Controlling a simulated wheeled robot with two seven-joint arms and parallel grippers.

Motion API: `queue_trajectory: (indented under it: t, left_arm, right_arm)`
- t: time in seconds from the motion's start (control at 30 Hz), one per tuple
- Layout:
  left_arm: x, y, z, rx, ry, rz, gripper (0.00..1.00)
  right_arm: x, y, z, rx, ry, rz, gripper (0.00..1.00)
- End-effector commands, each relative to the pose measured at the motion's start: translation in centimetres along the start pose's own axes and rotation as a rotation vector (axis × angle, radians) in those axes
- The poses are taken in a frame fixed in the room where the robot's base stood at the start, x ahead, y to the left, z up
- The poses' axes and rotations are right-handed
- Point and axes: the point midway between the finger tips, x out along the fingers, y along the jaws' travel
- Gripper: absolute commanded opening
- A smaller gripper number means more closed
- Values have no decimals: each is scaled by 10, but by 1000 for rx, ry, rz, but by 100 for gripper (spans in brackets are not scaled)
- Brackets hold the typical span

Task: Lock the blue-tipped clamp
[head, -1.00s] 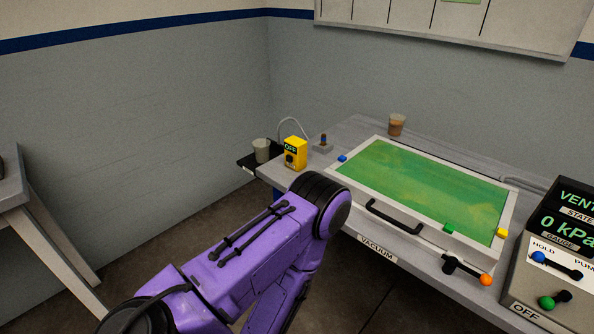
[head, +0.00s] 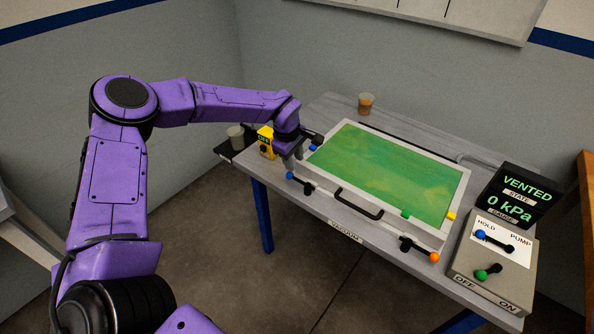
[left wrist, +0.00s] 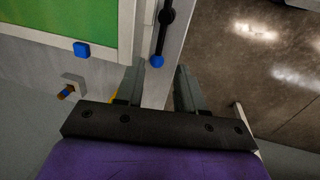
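The blue-tipped clamp (head: 300,180) is a short black lever with a blue ball at its end, at the left front corner of the green-topped vacuum box (head: 447,201). In the left wrist view its black lever (left wrist: 163,32) runs along the box edge, with the blue ball toward my gripper. My left gripper (head: 291,163) is just above and beside the ball. In the left wrist view my left gripper (left wrist: 158,73) is open, its two fingers apart and empty. The ball appears in line with the gap, slightly past the fingertips; contact cannot be told. My right gripper is out of view.
An orange-tipped clamp (head: 420,250) and a black handle (head: 358,203) are on the box front. A control box (head: 463,262) stands right. The floor before the table is clear.

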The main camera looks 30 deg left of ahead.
Motion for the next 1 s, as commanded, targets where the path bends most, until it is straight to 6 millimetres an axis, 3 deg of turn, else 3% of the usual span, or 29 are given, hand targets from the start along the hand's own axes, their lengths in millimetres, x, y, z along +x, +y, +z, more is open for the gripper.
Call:
queue_trajectory:
  t: [0.3,0.47,0.7,0.73,0.83,1.0]
  left_arm:
    - [69,-2,0,2,4,-6,38]
    - [85,-1,0,2,4,-4,38]
    - [87,-1,0,2,4,-3,38]
    - [87,-1,0,2,4,-3,35]
    - [87,-1,0,2,4,-3,2]
    - [87,-1,0,2,4,-3,0]
  right_arm:
    - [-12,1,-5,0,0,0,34]
    - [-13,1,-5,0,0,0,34]
    - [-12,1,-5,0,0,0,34]
    - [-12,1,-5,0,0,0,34]
    - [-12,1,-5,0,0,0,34]
    - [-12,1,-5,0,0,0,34]
